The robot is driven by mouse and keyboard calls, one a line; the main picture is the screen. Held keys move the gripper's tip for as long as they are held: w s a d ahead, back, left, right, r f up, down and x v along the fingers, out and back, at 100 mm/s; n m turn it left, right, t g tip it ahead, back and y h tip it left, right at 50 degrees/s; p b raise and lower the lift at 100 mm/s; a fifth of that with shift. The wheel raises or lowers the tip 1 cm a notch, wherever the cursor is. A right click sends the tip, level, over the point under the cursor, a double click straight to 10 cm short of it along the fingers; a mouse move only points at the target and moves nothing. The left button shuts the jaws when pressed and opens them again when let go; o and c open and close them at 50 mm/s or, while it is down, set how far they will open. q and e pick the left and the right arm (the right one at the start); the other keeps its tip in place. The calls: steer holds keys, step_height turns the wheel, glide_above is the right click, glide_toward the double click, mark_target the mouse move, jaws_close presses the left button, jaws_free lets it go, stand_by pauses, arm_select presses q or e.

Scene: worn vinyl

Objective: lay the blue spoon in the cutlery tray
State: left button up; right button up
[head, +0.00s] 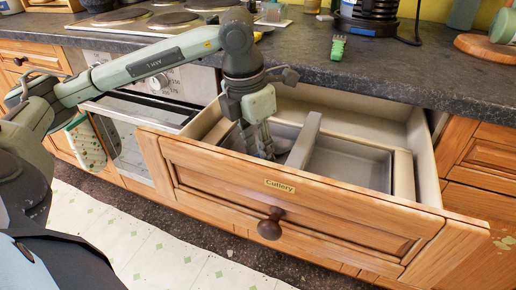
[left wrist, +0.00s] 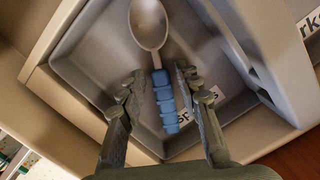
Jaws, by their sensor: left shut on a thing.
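The blue spoon (left wrist: 165,100) has a ribbed blue handle and a grey metal bowl. In the left wrist view it lies between the fingers of my left gripper (left wrist: 160,90), which is shut on its handle. The spoon is over or in a compartment of the grey cutlery tray (left wrist: 75,75), whose label is partly hidden behind the handle; whether it touches the floor is unclear. In the head view my left gripper (head: 264,152) reaches down into the tray's left part (head: 308,140), inside the open drawer. The spoon is hidden there. My right gripper is not in view.
The open drawer front (head: 300,205) is labelled "Cutlery". The tray's right compartment (head: 350,165) looks empty. The dark counter (head: 400,75) overhangs behind, with a green-handled item (head: 338,47) near its edge.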

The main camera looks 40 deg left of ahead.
arm_select(q)
steer(key=o, duration=1.2)
steer(key=r, duration=0.4)
steer(key=s+r, duration=0.1)
steer(key=r, duration=0.7)
steer(key=shift+s+a, duration=0.3)
steer(key=shift+s, duration=0.1)
